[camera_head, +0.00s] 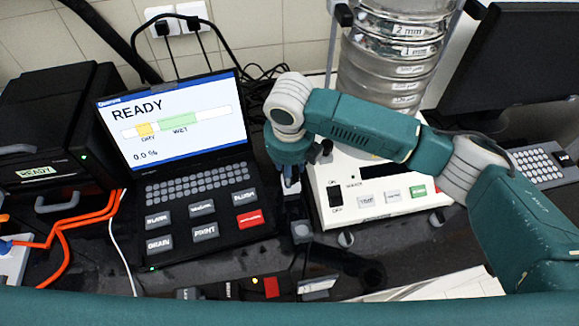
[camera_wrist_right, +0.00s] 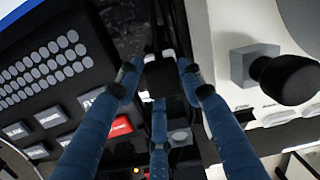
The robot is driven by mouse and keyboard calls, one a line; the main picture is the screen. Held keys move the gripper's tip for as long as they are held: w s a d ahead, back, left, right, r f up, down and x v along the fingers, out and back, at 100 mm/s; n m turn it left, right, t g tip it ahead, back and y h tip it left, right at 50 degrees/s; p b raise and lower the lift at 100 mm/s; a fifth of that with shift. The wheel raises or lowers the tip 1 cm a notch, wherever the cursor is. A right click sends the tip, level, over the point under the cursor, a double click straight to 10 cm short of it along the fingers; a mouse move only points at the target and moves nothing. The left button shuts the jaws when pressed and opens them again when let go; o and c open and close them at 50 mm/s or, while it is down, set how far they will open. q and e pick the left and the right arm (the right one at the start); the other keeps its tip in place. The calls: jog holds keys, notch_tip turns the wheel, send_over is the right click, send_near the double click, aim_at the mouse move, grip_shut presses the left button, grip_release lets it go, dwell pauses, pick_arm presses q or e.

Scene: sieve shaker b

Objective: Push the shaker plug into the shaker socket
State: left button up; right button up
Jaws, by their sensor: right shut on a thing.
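My right gripper (camera_head: 291,182) reaches down between the laptop and the white sieve shaker base. In the right wrist view its blue fingers (camera_wrist_right: 160,82) are closed around a small dark block with a pale far end, which appears to be the shaker plug (camera_wrist_right: 161,76). A small grey-topped block (camera_head: 301,231) stands just in front of the gripper in the head view. I cannot tell which part is the shaker socket, or whether the plug touches it. My left gripper is not in view.
The sieve shaker (camera_head: 375,192) with its stacked sieves stands close at right. A laptop (camera_head: 180,120) reading READY is close at left. A dark knob (camera_wrist_right: 288,80) sticks out beside the fingers in the wrist view. Cables lie behind, and a monitor (camera_head: 510,55) stands at back right.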

jog(key=shift+p, duration=0.35)
dwell(0.7)
jog(key=shift+f, duration=0.4)
dwell(0.4)
jog(key=o, duration=1.2)
jog(key=shift+c, duration=0.2)
jog(key=shift+r, duration=0.1)
notch_tip(320, 180, up, 12)
jog(key=s, duration=0.2)
